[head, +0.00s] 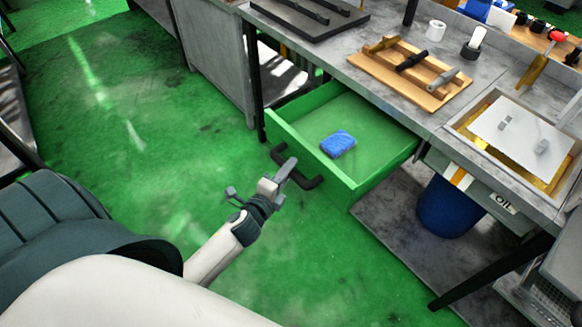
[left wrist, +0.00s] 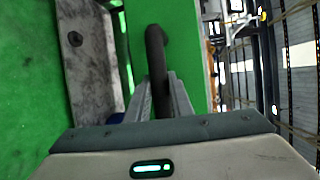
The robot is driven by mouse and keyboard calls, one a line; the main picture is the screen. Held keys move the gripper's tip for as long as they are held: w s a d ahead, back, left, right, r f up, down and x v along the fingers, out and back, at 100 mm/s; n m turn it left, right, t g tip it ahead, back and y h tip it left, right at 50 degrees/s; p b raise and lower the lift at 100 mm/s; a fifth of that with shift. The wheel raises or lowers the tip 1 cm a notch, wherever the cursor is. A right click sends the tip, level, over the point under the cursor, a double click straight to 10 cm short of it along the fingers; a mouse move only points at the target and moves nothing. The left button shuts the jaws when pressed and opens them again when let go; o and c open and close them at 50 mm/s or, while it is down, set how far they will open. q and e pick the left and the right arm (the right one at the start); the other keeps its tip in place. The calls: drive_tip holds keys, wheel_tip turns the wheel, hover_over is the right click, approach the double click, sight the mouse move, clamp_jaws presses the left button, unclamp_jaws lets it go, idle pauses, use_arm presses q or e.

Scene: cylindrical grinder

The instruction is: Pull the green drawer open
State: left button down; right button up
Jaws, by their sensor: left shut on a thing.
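The green drawer (head: 372,178) stands pulled out from under the grey workbench in the head view, with its inside showing. A blue folded cloth or pack (head: 338,144) lies in it. Its dark bar handle (head: 308,181) is on the front panel. My left gripper (head: 287,170) is at the handle, shut on it. In the left wrist view the dark handle (left wrist: 155,55) runs between the two fingers of my left gripper (left wrist: 160,95), in front of the green drawer front (left wrist: 185,45). My right gripper is not in view.
The grey workbench (head: 440,110) carries a wooden tool rack (head: 410,70), a dark tray (head: 305,12) and a box with white sheets (head: 520,130). A blue bin (head: 447,208) stands under the bench. The green floor before the drawer is clear.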

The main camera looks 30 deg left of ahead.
use_arm(q)
drive_tip(key=c, duration=1.6)
unclamp_jaws()
drive_tip(key=shift+o, duration=0.2)
